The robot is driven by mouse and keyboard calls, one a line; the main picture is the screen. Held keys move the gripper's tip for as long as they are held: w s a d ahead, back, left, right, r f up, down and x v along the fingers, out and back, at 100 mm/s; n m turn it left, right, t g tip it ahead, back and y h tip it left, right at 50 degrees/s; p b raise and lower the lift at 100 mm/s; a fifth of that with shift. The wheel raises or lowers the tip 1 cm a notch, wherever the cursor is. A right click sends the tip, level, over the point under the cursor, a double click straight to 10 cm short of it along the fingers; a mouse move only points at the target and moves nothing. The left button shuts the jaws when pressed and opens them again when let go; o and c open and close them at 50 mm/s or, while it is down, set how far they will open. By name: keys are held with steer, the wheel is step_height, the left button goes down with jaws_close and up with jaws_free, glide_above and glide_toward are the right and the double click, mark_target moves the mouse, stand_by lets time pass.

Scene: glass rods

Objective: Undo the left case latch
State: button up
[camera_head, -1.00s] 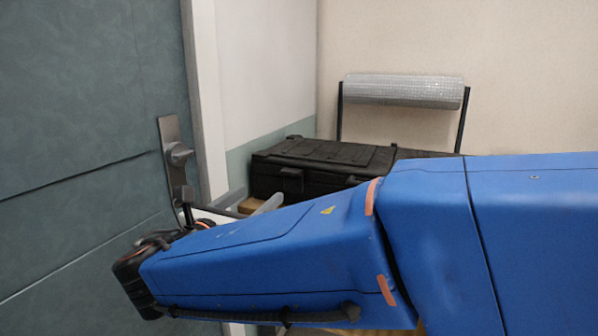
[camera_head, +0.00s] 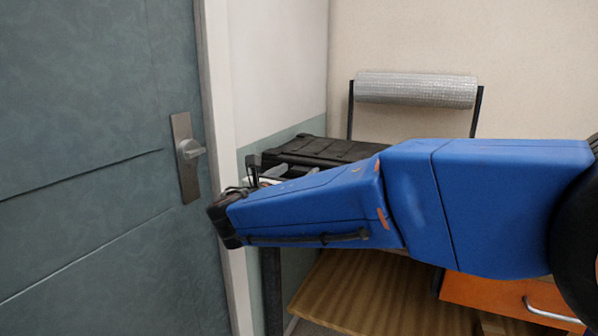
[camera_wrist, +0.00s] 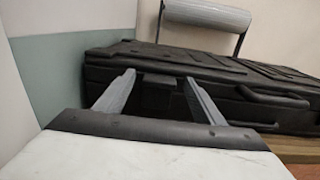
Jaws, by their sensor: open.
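A closed black case (camera_head: 325,150) lies on a surface in the corner, partly hidden behind my blue arm. In the wrist view the case (camera_wrist: 235,72) fills the middle and right. Its left latch (camera_wrist: 157,96) is a dark block on the front face, seen between my fingers. It looks flat against the case; its exact state is hard to tell. My gripper (camera_wrist: 160,80) is open and empty, one grey finger on each side of the latch. I cannot tell if either finger touches the case. The case handle (camera_wrist: 272,96) is to the right of the fingers.
A roll of silvery wrap (camera_head: 416,89) hangs on a dark frame behind the case. A wooden board (camera_head: 365,300) and an orange drawer (camera_head: 510,299) are below my arm.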

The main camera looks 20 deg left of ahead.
steer(key=shift+w, duration=0.95)
steer(key=c, duration=1.5)
